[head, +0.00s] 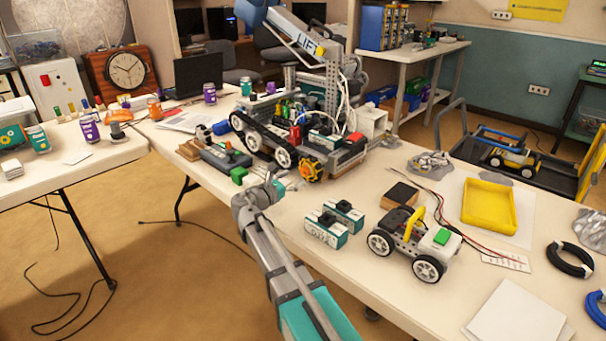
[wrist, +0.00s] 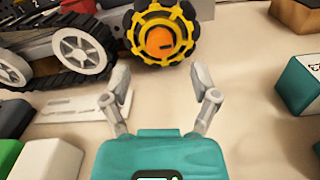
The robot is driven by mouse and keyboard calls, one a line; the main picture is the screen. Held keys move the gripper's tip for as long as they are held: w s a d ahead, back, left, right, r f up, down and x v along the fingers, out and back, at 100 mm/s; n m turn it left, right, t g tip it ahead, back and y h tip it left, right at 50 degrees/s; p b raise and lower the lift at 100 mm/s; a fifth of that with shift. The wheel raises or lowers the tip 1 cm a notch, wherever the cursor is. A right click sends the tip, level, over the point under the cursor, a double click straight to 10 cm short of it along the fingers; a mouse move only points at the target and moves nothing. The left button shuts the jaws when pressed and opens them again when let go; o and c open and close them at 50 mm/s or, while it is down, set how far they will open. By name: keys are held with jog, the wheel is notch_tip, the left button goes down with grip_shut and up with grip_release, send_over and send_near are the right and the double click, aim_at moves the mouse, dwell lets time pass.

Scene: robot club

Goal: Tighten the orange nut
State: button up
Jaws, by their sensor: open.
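The orange nut (wrist: 160,42) sits at the centre of a yellow and black wheel (wrist: 142,22) at the top middle of the wrist view. A dark slot or mark shows on its face. In the head view the wheel (head: 311,168) is at the near right corner of the tracked robot (head: 300,135). My gripper (wrist: 160,88) is open with its two fingers spread and nothing between them. It points at the wheel, and a strip of bare table shows between the fingertips and the nut. In the head view my gripper (head: 275,180) is left of the wheel.
Teal-and-white boxes (head: 327,230) stand right of my arm, with a small wheeled car (head: 413,245) beyond them. A grey device with a green block (head: 238,175) lies to the left. A yellow tray (head: 489,205) is farther right.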

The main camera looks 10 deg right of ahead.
aim_at(303, 172)
jog(key=shift+x, duration=2.25)
grip_shut()
